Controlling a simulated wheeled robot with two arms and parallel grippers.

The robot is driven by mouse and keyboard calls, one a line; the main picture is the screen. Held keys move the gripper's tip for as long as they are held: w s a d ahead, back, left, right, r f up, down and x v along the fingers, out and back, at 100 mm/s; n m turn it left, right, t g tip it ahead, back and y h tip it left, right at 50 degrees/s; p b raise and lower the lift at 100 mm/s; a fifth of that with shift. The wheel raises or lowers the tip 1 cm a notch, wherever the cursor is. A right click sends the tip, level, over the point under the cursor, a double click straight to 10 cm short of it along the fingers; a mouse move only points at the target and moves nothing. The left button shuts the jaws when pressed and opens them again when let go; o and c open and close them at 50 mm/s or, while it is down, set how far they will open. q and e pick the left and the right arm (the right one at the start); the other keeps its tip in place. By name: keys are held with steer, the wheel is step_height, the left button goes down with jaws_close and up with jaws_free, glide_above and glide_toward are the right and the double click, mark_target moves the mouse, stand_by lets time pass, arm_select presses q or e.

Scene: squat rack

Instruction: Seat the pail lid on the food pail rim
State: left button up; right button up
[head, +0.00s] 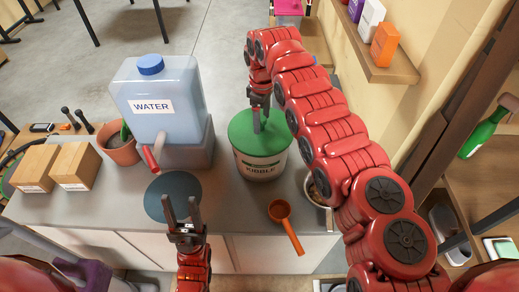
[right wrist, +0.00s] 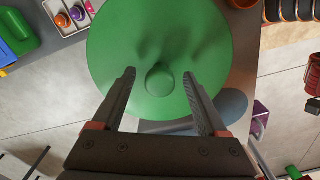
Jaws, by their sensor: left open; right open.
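The green pail lid (head: 243,128) covers the top of the white food pail (head: 262,166) in the head view and looks about level. Whether its edge is fully down on the rim I cannot tell. My right gripper (head: 261,118) points down at the lid from above, open. In the right wrist view the lid (right wrist: 160,40) fills the upper middle, and its round knob (right wrist: 160,80) shows between the open fingers of that gripper (right wrist: 159,75), with gaps on both sides. My left gripper (head: 181,200) is open and empty over the counter's front, left of the pail.
A blue water container (head: 155,95) with a red tap stands left of the pail. A dark round mat (head: 172,192) lies below it. An orange scoop (head: 284,222) lies in front of the pail.

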step_height(320, 180, up, 6)
steer(key=shift+a+r, duration=0.1)
steer(key=shift+a, duration=0.05)
step_height(320, 180, up, 10)
steer(key=p, duration=0.9)
